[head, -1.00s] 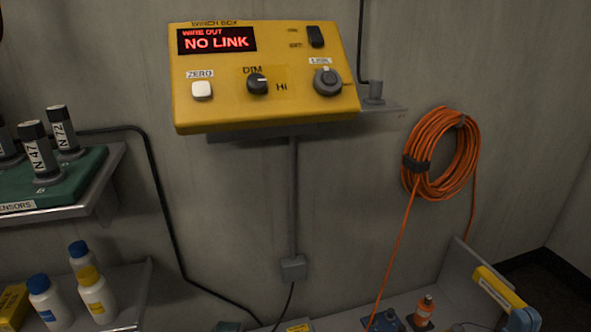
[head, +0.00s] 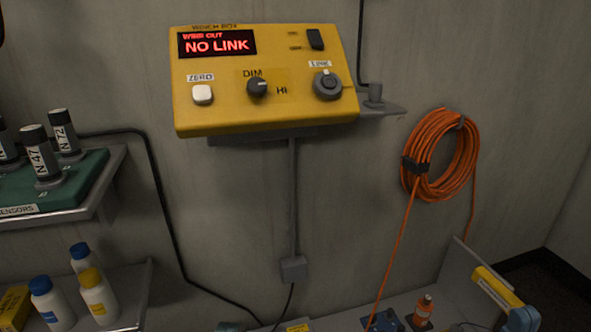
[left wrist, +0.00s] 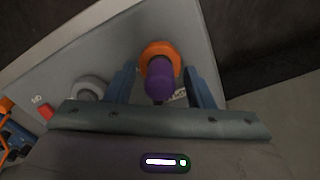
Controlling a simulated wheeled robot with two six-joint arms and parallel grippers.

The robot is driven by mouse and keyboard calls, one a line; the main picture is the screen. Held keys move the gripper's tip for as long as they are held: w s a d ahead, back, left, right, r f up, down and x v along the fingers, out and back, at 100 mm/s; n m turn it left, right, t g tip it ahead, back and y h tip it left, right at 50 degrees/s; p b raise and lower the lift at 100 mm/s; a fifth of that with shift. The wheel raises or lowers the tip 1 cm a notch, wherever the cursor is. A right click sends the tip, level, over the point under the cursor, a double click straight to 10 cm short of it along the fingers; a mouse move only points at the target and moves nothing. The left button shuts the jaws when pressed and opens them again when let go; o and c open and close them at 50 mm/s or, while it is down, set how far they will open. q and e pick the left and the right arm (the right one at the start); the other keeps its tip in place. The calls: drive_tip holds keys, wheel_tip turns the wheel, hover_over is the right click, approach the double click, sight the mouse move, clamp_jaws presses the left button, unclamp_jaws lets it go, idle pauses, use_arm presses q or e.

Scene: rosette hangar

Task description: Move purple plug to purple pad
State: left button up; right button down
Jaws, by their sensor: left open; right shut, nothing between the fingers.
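The purple plug (left wrist: 159,80) shows in the left wrist view, standing on an orange ring-shaped pad (left wrist: 154,50) on a grey panel (left wrist: 112,48). My left gripper (left wrist: 159,86) is open, its two blue fingers on either side of the plug with gaps visible. Neither the plug nor my left gripper shows in the head view. I see no purple pad in any view.
A grey ring (left wrist: 90,89) and a red button (left wrist: 46,111) sit left of the plug. A yellow winch box (head: 215,115) reading NO LINK is on the wall. An orange cable coil (head: 432,180) hangs right. Bottles (head: 98,300) and a sensor tray (head: 85,180) stand left.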

use_arm(q)
drive_tip(key=shift+p, duration=0.4)
clamp_jaws()
idle(0.4)
